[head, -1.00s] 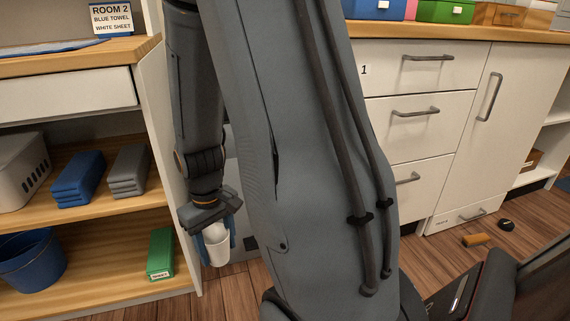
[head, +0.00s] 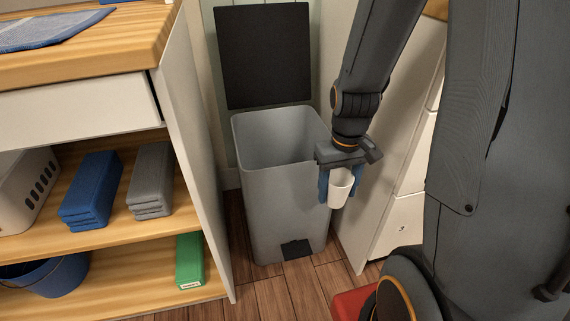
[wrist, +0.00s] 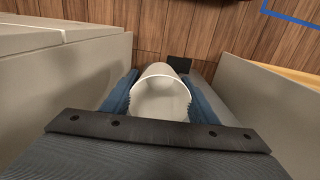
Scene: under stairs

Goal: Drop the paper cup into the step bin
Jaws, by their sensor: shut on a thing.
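The white paper cup (head: 341,188) is held between the blue fingers of my gripper (head: 338,186), which is shut on it. In the wrist view the cup (wrist: 161,92) shows its open mouth toward the camera, between the blue fingers of my gripper (wrist: 160,95). The grey step bin (head: 280,205) stands on the floor in the gap between two cabinets. Its black lid (head: 264,55) is up, and its black pedal (head: 296,250) is at the front bottom. The cup appears at the bin's right front side in the head view, below the rim level in the picture; its depth from the bin is unclear.
A shelf unit (head: 195,135) with blue towels (head: 92,190), grey towels (head: 151,180) and a green box (head: 190,260) stands left of the bin. White drawers (head: 400,225) are close on the right. A red thing (head: 353,303) lies low at front.

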